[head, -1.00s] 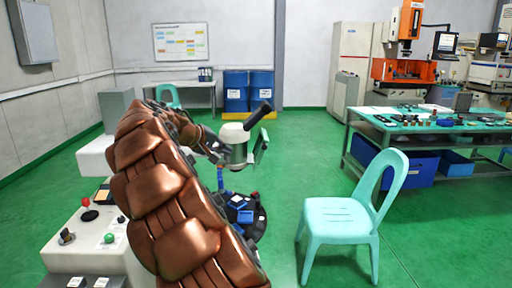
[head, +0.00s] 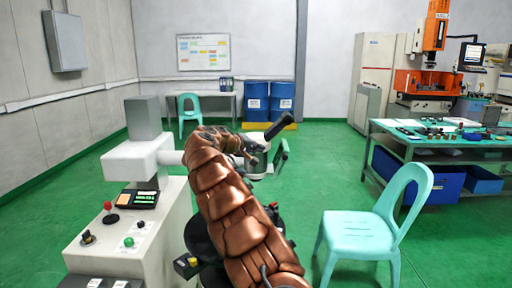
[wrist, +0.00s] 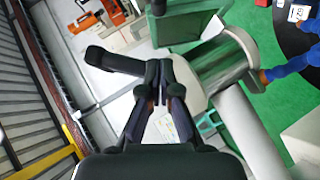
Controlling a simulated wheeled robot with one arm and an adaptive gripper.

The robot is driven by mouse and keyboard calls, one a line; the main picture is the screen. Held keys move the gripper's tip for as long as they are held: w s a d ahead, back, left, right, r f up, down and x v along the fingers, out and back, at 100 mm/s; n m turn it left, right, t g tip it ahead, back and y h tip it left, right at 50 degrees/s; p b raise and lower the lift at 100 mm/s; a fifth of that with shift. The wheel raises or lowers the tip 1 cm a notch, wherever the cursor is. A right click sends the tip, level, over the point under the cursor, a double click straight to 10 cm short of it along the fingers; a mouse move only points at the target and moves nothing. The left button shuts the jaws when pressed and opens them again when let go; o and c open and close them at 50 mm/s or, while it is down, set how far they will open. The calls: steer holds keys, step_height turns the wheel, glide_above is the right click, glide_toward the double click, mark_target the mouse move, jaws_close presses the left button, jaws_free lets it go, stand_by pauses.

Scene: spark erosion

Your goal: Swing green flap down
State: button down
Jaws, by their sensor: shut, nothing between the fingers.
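The green flap (head: 281,154) is a small upright panel on the right side of a white cylindrical head (head: 257,158). In the wrist view, a flat green panel (wrist: 185,26) at the top appears to be this flap. The white head with its green band (wrist: 224,64) lies to the right of my fingers. A black bar (head: 281,125) sticks up and right from the top of the head. My gripper (wrist: 163,72) is shut and empty, apart from the green panel in the wrist view. In the head view my copper arm mostly hides the gripper, beside the head.
A white machine (head: 160,222) with buttons stands at the left. A turquoise chair (head: 362,232) stands at the right front, before a green workbench (head: 410,142). Blue drums (head: 257,97) stand at the back. Green floor is clear between head and chair.

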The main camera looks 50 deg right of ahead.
steer(key=s+d+f+p, duration=0.2)
steer(key=s+d+f, duration=0.1)
steer(key=d, duration=0.4)
steer(key=shift+d+f, duration=0.4)
steer(key=shift+f, duration=0.1)
stand_by(0.4)
